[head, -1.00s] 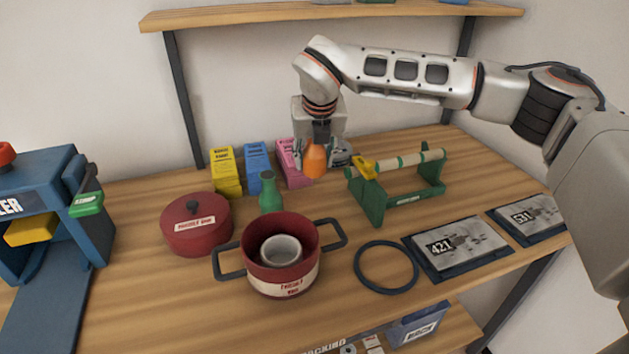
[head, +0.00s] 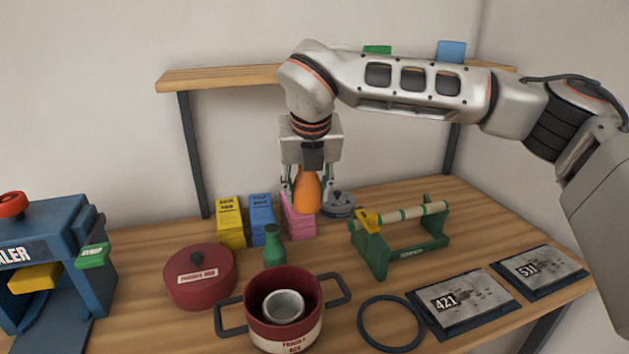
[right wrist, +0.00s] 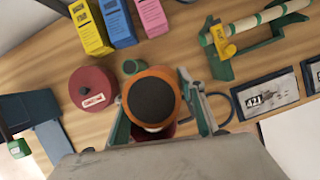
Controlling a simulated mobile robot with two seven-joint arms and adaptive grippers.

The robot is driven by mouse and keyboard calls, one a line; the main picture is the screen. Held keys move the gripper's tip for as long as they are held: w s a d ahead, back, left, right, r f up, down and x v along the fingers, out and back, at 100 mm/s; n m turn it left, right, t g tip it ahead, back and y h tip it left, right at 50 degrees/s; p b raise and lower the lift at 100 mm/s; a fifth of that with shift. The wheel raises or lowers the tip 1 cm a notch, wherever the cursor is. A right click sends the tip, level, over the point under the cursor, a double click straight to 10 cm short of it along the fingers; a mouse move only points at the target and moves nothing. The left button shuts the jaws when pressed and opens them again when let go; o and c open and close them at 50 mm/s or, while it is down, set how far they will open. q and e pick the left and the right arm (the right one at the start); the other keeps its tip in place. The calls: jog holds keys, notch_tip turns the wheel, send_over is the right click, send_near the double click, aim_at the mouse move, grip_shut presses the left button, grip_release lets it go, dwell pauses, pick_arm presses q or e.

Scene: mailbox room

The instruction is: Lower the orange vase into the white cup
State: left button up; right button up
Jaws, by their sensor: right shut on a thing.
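My right gripper (head: 307,188) is shut on the orange vase (head: 308,194) and holds it up in the air above the table, in front of the pink box. The white cup (head: 283,306) stands inside the red pot (head: 285,338), nearer than the vase in the head view. In the right wrist view the vase hides the cup and most of the pot. My left gripper is not in view.
Yellow (head: 230,222), blue (head: 261,219) and pink (head: 299,225) boxes stand behind.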

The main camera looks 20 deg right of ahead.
pick_arm(q)
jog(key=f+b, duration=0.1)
jog(key=b, duration=0.1)
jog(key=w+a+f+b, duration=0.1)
jog(key=b, duration=0.1)
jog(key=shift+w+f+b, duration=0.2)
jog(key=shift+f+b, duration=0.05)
jog(key=shift+b, duration=0.1)
pick_arm(e)
jog(key=s+a+f, duration=0.8)
jog(key=s+f, duration=0.1)
jog(key=s, duration=0.2)
jog(key=shift+s+f, duration=0.25)
jog(key=shift+f, duration=0.05)
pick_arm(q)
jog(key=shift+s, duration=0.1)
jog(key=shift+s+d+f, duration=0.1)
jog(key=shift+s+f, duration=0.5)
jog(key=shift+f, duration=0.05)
pick_arm(e)
jog(key=shift+w, duration=0.35)
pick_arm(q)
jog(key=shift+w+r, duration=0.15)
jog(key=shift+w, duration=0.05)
pick_arm(e)
jog(key=shift+f, duration=0.15)
